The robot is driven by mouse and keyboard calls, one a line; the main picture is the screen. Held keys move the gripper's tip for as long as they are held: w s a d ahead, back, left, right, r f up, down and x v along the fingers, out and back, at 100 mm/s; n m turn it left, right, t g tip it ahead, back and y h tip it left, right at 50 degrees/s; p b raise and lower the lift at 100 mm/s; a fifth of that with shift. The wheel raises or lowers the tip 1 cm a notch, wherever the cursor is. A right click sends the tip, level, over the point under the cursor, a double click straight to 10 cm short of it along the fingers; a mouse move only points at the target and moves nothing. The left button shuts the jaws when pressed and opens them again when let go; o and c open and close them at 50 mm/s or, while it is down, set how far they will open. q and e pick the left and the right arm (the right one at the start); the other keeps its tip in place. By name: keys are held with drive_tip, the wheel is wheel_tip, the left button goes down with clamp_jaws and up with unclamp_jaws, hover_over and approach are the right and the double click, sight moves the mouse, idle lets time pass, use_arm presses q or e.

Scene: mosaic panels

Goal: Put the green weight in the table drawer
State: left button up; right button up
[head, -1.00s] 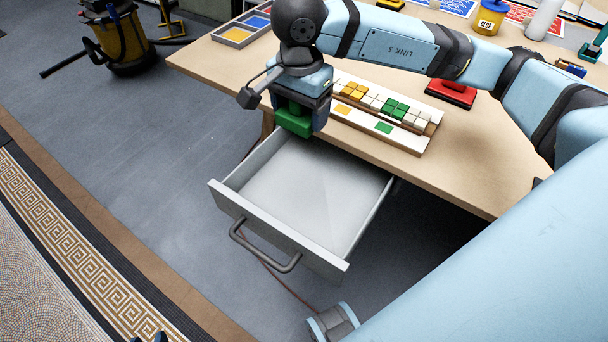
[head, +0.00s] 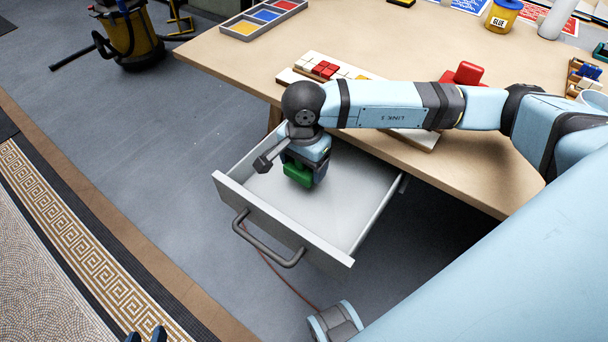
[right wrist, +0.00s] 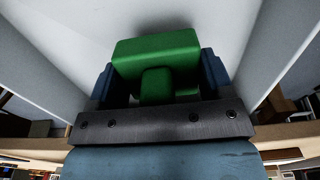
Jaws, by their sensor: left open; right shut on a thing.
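The green weight (head: 297,175) is held in my right gripper (head: 302,171), over or inside the open table drawer (head: 262,196). In the right wrist view, the green weight (right wrist: 155,52) sits between the two dark blue fingers of the gripper (right wrist: 157,82), with the pale drawer floor beyond it. I cannot tell whether the weight touches the floor. The drawer is grey-white, pulled well out, and otherwise looks empty. My left gripper (head: 147,335) shows only its two fingertips at the bottom edge, apart and empty.
The drawer's front panel with its dark handle (head: 268,247) faces lower left. On the wooden table (head: 240,70) above are a mosaic board (head: 420,138), partly hidden by my right arm, a red-handled block (head: 465,73) and a tray of coloured tiles (head: 262,17). Floor left of the drawer is clear.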

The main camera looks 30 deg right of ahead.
sight(304, 177)
drive_tip(key=shift+f, duration=2.05)
drive_tip(key=shift+f+b, duration=0.15)
drive_tip(key=shift+b, duration=0.25)
drive_tip(key=o, duration=1.3)
wheel_tip(304, 177, up, 12)
drive_tip(key=shift+r+p, duration=0.15)
drive_tip(key=shift+p, duration=0.65)
drive_tip(key=shift+s, duration=0.1)
